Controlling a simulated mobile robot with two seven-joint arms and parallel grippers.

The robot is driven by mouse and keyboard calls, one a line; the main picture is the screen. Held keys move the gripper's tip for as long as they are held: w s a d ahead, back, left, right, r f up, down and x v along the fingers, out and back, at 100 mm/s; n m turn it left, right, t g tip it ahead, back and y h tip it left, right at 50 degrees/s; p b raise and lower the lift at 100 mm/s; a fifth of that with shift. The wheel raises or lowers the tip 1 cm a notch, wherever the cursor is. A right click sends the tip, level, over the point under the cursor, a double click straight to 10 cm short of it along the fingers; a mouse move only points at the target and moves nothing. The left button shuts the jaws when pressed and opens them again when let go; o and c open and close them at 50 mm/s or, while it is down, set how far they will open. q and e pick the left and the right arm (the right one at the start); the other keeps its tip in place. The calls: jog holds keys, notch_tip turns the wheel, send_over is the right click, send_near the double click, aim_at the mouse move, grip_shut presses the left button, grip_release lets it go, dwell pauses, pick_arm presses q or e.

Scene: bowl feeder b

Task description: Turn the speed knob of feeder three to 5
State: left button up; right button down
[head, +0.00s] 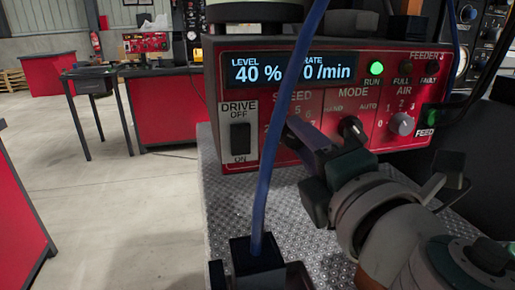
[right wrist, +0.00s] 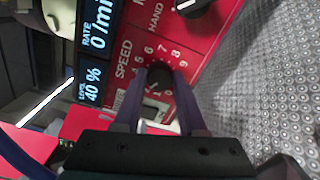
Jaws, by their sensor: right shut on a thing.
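Feeder three's red control panel (head: 335,150) carries a SPEED dial, partly covered by my right gripper (head: 292,132) and a blue cable in the head view. In the right wrist view, the black speed knob (right wrist: 160,73) sits between the two fingers of my right gripper (right wrist: 160,90), which is shut on it. Dial numbers show around the knob; I cannot tell where its pointer stands. The display (head: 290,71) reads LEVEL 40 %, and in the right wrist view the display (right wrist: 96,40) reads RATE 0 /min. My left gripper is not in view.
The MODE knob (head: 350,127) and AIR knob (head: 401,124) are right of SPEED; the DRIVE switch (head: 240,139) is left. A green RUN lamp (head: 376,68) is lit. The blue cable (head: 276,130) rises before the panel from a black block (head: 258,258).

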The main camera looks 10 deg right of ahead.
jog(key=m+b, duration=0.1)
jog(key=m, duration=0.2)
jog(key=shift+f+m, duration=0.15)
jog(key=shift+m, duration=0.25)
jog(key=m+b, duration=0.1)
jog(key=m, duration=0.6)
jog(key=shift+a+m+p, duration=0.1)
jog(key=shift+m+p, duration=0.3)
jog(key=shift+m, duration=1.6)
jog(key=shift+c, duration=2.4)
grip_release()
